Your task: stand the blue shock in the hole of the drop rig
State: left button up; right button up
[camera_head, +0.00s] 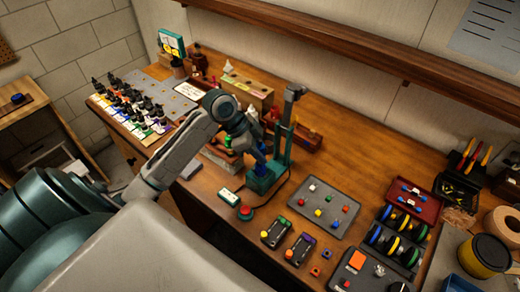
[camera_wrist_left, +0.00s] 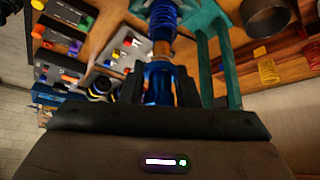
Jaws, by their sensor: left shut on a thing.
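The blue shock (camera_wrist_left: 160,78) stands between the two fingers of my left gripper (camera_wrist_left: 158,100) in the left wrist view, with its coil spring along its length. In the head view a bit of the blue shock (camera_head: 260,157) shows below my left gripper (camera_head: 256,148), which is shut on it. The drop rig has a teal base (camera_head: 262,182) and a teal column (camera_head: 287,140). The shock is over the base, close beside the column. The drop rig (camera_wrist_left: 230,60) also shows in the left wrist view. The hole is hidden, and I cannot tell whether the shock's end is in it.
Several dark shocks (camera_head: 130,103) stand on the left. A dark cable runs beside the base.

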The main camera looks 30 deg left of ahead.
pick_arm(q)
jog(key=shift+f+b, duration=0.6)
jog(key=shift+f, duration=0.6)
jog(key=shift+f+b, duration=0.65)
jog(key=shift+f, duration=0.6)
jog(key=o, duration=1)
jog(key=shift+o, duration=0.2)
jog(key=shift+r, duration=0.1)
jog(key=b+v, duration=0.3)
jog(key=v, duration=0.7)
jog(key=shift+r, duration=0.3)
jog(key=shift+s+a, duration=0.1)
